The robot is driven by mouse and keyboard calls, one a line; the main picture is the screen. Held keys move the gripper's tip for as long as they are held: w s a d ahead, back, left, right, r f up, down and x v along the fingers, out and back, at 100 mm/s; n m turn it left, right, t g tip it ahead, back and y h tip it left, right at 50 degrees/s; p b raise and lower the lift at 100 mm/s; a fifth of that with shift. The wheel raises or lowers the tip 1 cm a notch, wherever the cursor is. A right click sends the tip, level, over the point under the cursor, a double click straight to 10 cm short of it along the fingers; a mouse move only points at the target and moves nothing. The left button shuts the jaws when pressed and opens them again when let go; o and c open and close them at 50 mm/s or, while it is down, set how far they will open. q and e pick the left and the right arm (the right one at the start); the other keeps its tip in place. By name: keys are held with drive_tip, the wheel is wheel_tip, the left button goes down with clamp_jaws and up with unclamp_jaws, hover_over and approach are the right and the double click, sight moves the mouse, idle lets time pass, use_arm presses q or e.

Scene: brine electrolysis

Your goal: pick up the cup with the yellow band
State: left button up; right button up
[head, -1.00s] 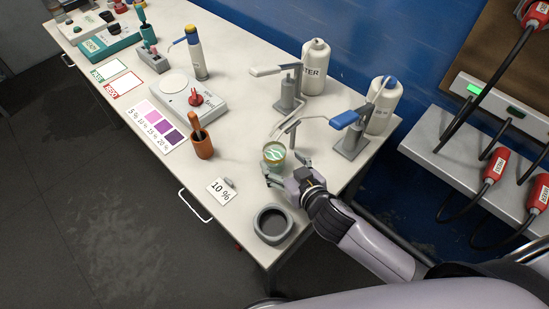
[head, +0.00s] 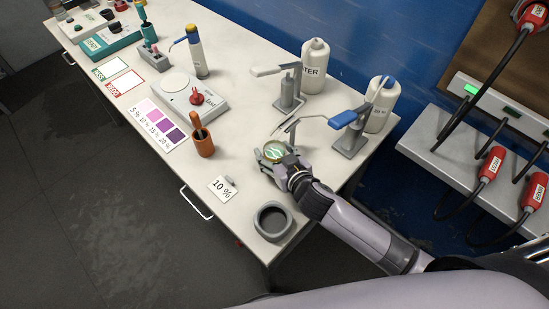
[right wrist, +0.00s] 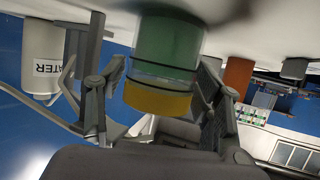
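The cup with the yellow band (head: 274,152) stands near the right part of the table, with greenish contents. In the right wrist view the cup (right wrist: 163,65) appears upside down, its yellow band low in the picture. My right gripper (head: 276,159) is around the cup, one finger on each side. In the right wrist view the fingers (right wrist: 162,82) flank the cup closely. A narrow gap shows on the left side; contact on the right side cannot be told. My left gripper is not in view.
A thin metal arm (head: 295,124) reaches just behind the cup. The white bottles (head: 314,68) are along the wall.

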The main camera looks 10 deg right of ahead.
drive_tip(key=c, duration=1)
drive_tip(key=shift+c, duration=0.2)
drive_tip(key=shift+r, duration=0.15)
